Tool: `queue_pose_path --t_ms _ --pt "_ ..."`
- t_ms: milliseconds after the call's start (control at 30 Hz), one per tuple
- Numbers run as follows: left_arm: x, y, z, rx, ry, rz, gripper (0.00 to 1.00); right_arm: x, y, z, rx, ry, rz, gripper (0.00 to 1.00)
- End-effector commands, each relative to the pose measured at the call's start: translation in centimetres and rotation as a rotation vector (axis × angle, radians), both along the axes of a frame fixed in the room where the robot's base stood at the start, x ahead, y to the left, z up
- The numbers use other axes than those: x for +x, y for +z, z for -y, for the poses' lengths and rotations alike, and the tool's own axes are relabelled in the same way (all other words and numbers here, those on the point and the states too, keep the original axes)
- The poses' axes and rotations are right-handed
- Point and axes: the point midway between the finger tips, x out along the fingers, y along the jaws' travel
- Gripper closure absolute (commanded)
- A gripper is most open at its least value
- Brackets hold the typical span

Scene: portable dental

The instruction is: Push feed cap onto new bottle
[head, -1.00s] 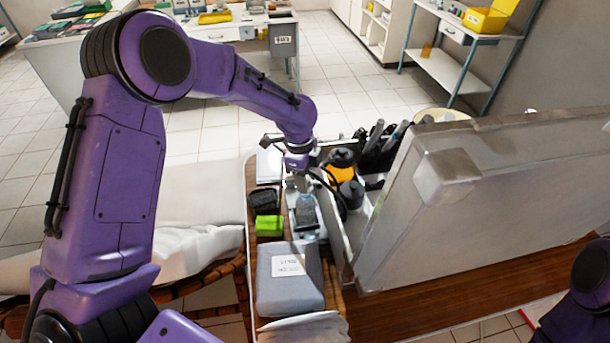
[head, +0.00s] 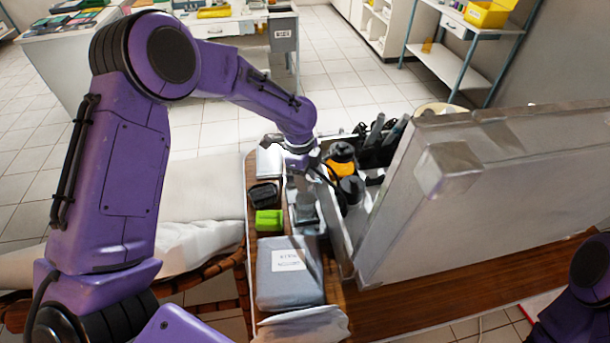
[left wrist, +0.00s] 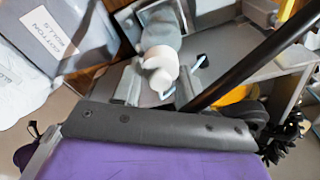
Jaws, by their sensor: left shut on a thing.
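The bottle (head: 306,207) is a clear, greyish shape standing in a holder on the narrow wooden top. Its top end (left wrist: 160,38) also shows in the left wrist view. My left gripper (head: 302,180) is directly above the bottle, pointing down. In the left wrist view its two fingers (left wrist: 158,88) are shut on the white feed cap (left wrist: 158,62), which has a short pale blue tube. The cap lines up with the bottle's top and looks close to or touching it; I cannot tell whether it is seated. My right gripper is out of view.
A grey cotton-rolls box (head: 290,275), a green box (head: 268,221) and a black item (head: 263,195) are left of and before the bottle. A compartment with black and orange-capped bottles (head: 342,155) is close on the right. A large grey case lid (head: 480,190) rises beyond it.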

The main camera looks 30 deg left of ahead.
Motion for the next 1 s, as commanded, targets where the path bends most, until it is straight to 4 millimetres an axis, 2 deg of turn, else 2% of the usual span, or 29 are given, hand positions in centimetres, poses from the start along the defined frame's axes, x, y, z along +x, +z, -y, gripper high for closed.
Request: queue_pose_path --t_ms 1000 --pt "-0.03 -0.85 0.00 0.000 0.000 -0.001 0.86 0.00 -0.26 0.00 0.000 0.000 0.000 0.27"
